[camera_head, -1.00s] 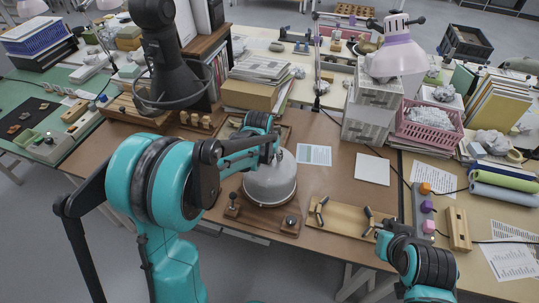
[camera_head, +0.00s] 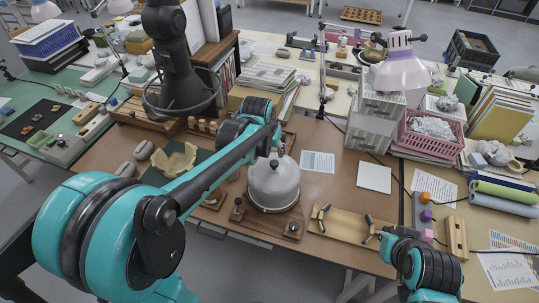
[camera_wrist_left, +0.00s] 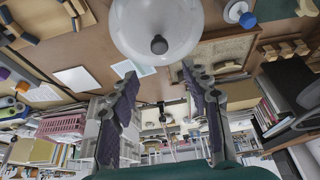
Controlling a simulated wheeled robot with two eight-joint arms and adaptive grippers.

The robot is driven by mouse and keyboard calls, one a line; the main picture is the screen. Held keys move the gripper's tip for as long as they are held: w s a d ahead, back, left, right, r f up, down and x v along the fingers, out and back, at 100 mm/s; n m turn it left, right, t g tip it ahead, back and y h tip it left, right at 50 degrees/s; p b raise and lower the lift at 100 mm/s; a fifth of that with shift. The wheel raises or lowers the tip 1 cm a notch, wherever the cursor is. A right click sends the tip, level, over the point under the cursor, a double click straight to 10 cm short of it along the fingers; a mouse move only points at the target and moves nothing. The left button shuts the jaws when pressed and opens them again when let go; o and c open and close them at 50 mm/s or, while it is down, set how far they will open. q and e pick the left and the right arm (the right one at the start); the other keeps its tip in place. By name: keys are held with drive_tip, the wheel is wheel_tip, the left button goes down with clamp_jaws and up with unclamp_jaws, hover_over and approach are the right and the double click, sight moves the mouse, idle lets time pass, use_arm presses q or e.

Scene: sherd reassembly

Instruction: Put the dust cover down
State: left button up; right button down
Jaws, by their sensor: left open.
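The dust cover (camera_head: 273,187) is a pale grey-white dome with a dark knob on top. It stands upright on a brown wooden base (camera_head: 262,220) in the middle of the brown table. In the left wrist view the dome (camera_wrist_left: 160,20) fills the top centre with its knob facing me. My left gripper (camera_wrist_left: 158,74) is open and empty, its two fingers spread apart and clear of the knob. In the head view the left arm partly hides its fingertips, just behind the dome's top. My right arm is at lower right; its fingertips cannot be told apart clearly.
A wooden tray (camera_head: 345,223) with dark pieces lies right of the cover. Cream sherds (camera_head: 175,160) sit on a dark green mat at left. A printed sheet (camera_head: 318,162) and a white sheet (camera_head: 375,177) lie behind right.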

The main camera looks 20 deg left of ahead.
use_arm(q)
drive_tip(key=s+r+t, duration=0.2)
drive_tip(key=s, duration=1.9)
drive_tip(key=shift+s+t, duration=0.15)
drive_tip(key=shift+t, duration=0.15)
